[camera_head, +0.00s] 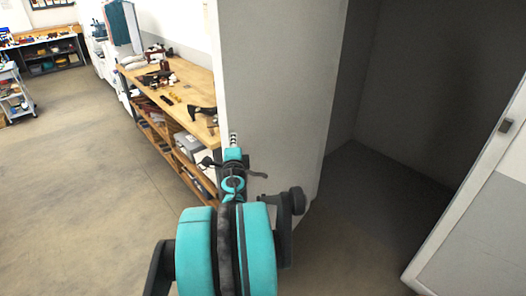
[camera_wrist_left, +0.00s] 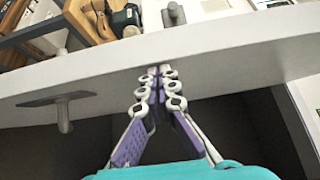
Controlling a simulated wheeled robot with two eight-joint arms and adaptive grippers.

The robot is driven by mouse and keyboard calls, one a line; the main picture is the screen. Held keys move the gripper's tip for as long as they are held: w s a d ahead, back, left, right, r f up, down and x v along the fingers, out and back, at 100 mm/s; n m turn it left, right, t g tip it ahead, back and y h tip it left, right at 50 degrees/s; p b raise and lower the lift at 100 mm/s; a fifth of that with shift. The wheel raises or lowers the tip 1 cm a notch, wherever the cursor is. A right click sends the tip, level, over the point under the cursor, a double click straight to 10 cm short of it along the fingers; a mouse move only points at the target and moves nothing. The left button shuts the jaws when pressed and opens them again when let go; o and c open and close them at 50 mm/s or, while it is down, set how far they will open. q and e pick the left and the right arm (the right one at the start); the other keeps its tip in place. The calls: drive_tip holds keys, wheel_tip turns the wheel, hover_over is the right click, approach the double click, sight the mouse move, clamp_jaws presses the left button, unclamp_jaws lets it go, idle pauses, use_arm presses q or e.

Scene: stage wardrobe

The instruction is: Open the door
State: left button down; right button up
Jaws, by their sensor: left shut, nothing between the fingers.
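The grey-white door (camera_head: 285,85) stands open in the head view, with a dark opening to its right. My left gripper (camera_head: 234,145) is at the door's free edge, its fingers shut and empty. In the left wrist view the shut fingertips (camera_wrist_left: 160,72) lie in front of the door's pale edge band (camera_wrist_left: 225,62); I cannot tell if they touch it. A lever handle with a plate (camera_wrist_left: 64,112) shows on the left there, and another handle (camera_wrist_left: 173,14) on the far side. Dark levers flank the gripper in the head view. My right gripper is not in view.
A door frame with a small latch plate (camera_head: 506,125) stands at the right. A wooden workbench (camera_head: 190,85) with tools and shelves runs along the wall beyond the door. The concrete floor (camera_head: 90,180) at left is clear. A cart (camera_head: 14,98) stands far left.

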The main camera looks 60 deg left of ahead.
use_arm(q)
drive_tip(key=s+a, duration=0.4)
drive_tip(key=a, duration=0.4)
drive_tip(key=s+a+b, duration=0.1)
drive_tip(key=s+a, duration=0.3)
drive_tip(key=a, duration=0.5)
drive_tip(key=shift+a, duration=0.15)
